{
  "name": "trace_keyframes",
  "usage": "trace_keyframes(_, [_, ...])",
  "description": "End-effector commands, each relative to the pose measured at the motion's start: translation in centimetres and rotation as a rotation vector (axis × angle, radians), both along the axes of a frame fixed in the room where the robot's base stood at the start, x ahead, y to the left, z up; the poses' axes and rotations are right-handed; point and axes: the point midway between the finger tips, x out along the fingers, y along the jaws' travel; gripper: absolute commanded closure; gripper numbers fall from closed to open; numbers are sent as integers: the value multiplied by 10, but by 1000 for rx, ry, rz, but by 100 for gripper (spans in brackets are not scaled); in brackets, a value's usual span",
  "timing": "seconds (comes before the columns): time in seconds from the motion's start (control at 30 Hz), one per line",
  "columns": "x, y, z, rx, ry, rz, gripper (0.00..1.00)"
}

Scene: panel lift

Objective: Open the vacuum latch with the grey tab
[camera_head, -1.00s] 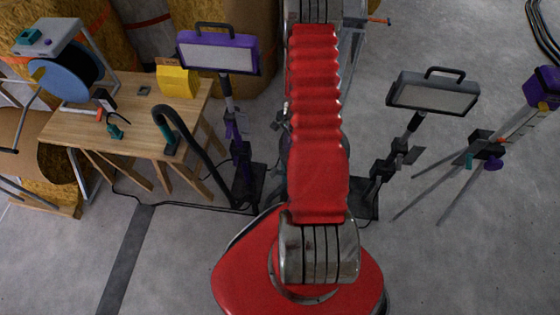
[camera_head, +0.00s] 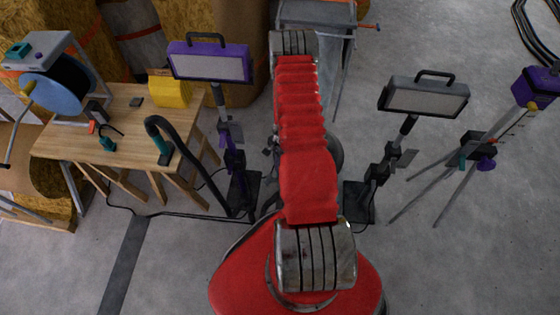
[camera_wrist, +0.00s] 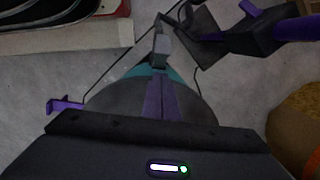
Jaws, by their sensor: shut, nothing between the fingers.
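In the wrist view my gripper (camera_wrist: 160,48) is at the middle, its narrow fingers together and empty. Behind it is a dark round drum with a teal band (camera_wrist: 130,71), which looks like the vacuum. A small purple tab (camera_wrist: 66,105) sticks out at the left. I cannot clearly make out a grey tab or tell whether a latch is open. In the head view a grey round body (camera_head: 335,155) shows partly behind my red arm. The arm hides my gripper there.
A purple-framed lamp (camera_head: 208,63) and a grey-framed lamp (camera_head: 424,98) stand either side of my arm. A wooden workbench (camera_head: 75,143) is at the left, with a black hose (camera_head: 195,172) beside it. A tripod (camera_head: 465,180) stands at the right. Cables cross the floor.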

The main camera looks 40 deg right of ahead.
Motion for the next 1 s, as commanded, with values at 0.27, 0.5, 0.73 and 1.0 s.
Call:
trace_keyframes(0.27, [5, 28, -20, 1, 1, 0, 100])
trace_keyframes(0.5, [6, 32, -23, 0, 0, -1, 100])
trace_keyframes(0.73, [5, 29, -22, 0, 0, -1, 100])
trace_keyframes(1.0, [6, 33, -23, 1, 0, -1, 100])
